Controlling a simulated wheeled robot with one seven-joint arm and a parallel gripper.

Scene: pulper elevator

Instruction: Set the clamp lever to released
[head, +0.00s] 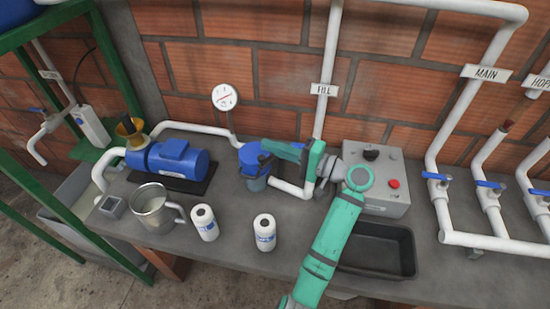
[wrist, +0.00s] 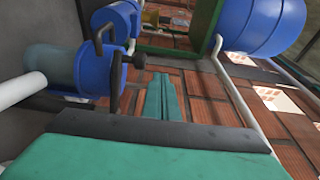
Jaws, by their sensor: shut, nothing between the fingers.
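A filter housing with a blue lid (head: 252,154) and a clear bowl (head: 257,184) stands on the bench, left of my gripper. A dark lever (head: 264,160) sits at its lid. In the wrist view, a black bent bar (wrist: 99,45) and a black knob (wrist: 139,61) stand out from the blue lid (wrist: 112,75); I cannot tell which is the clamp lever's grip. My gripper (head: 266,146) is shut and empty, pointing left close over the lid. Its fingers show in the wrist view (wrist: 161,82), right of and apart from the knob. Contact cannot be told from the head view.
A blue pump (head: 175,160) stands left of the housing. A steel mug (head: 153,208) and two white rolls, one left (head: 204,222) and one right (head: 264,232), stand in front. White pipes and a grey control box (head: 378,195) are at right.

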